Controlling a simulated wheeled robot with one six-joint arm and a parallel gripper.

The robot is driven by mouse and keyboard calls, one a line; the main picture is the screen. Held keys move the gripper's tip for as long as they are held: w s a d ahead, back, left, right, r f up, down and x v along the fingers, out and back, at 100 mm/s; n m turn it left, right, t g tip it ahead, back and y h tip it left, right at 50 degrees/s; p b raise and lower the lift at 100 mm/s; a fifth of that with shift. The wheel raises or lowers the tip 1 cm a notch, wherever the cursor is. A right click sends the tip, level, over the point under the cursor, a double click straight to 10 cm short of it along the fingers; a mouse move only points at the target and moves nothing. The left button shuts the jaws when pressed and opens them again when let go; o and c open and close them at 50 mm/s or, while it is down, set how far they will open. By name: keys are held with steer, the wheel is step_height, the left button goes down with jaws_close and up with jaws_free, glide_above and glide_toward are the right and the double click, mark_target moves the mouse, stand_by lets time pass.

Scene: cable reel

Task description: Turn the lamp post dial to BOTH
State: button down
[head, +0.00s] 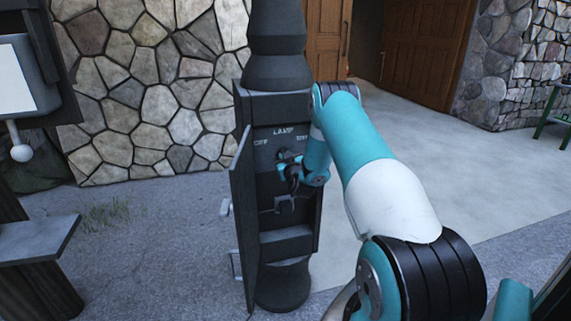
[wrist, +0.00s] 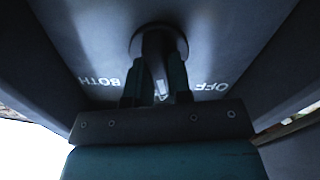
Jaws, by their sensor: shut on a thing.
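The lamp post (head: 278,45) stands in the middle of the head view with its dark box open. Its panel carries the words OFF, LAMP and BOTH, LAMP at the top middle. My gripper (head: 286,167) reaches into the box and covers the dial there. In the wrist view the dial (wrist: 152,42) is a dark round knob with a bar handle, between the fingers of my gripper (wrist: 156,85), which is shut on it.
The box door (head: 245,215) hangs open on the left side. A lower ledge (head: 286,243) juts out inside the box below my gripper.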

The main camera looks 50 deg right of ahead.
steer(key=m, duration=0.4)
steer(key=m+b, duration=0.1)
steer(key=m, duration=0.3)
steer(key=m+b, duration=0.1)
steer(key=m, duration=0.3)
steer(key=shift+s+d+f+m, duration=0.1)
steer(key=shift+s+d+m, duration=0.05)
steer(key=shift+d+m, duration=0.2)
steer(key=shift+m, duration=0.25)
steer(key=c, duration=1)
jaws_free()
steer(key=shift+c, duration=0.2)
steer(key=shift+s+a, duration=0.1)
steer(key=b+v, duration=1.7)
steer(key=b, duration=0.1)
